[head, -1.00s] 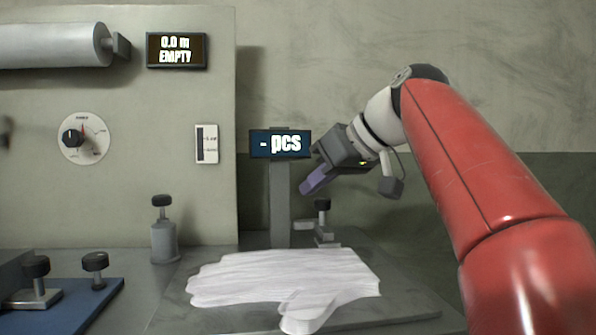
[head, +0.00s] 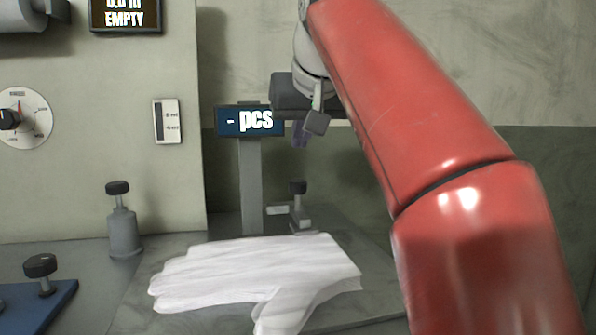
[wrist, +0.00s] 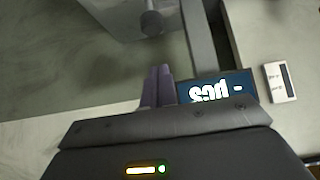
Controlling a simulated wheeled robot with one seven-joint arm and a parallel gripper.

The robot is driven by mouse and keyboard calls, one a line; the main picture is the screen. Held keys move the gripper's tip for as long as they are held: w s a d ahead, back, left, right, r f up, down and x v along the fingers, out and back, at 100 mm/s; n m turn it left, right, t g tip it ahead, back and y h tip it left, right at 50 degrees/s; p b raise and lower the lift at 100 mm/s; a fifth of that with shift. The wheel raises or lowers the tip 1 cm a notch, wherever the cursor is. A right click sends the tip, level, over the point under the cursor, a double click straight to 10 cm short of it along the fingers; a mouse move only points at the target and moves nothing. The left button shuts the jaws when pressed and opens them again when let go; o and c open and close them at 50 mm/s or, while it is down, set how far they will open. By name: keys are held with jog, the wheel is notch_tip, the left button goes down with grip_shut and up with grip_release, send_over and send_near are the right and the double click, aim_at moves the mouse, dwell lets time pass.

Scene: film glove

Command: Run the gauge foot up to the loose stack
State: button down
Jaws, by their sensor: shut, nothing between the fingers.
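The loose stack (head: 255,275) is a pile of white, glove-shaped sheets lying flat on a grey plate in the head view. Behind its far edge stands the gauge foot (head: 299,218), a small grey block topped by a black knob (head: 297,187). A gap seems to show between foot and stack. My gripper (head: 300,140) is above the knob, its purple fingers pointing down, partly hidden by my arm. In the wrist view the fingers (wrist: 158,84) are together and empty, apart from a dark knob (wrist: 151,22).
A post carries a blue display (head: 249,121) reading "- pcs", close to my gripper. A grey knobbed cylinder (head: 123,228) stands to the left. A blue plate (head: 40,300) with a knobbed clamp lies at front left. A panel wall with a dial (head: 22,118) rises behind.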

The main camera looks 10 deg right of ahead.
jog(key=b, duration=0.2)
send_over(297, 199)
jog(key=s, duration=0.1)
notch_tip(297, 199, down, 4)
jog(key=shift+f, duration=0.7)
notch_tip(297, 199, down, 5)
jog(key=b, duration=0.4)
jog(key=shift+f, duration=0.1)
jog(key=shift+t, duration=0.3)
notch_tip(297, 199, up, 7)
jog(key=p, duration=0.6)
jog(key=p+v, duration=0.1)
jog(key=v, duration=0.9)
jog(key=shift+r+p, duration=0.2)
jog(key=shift+p, duration=0.1)
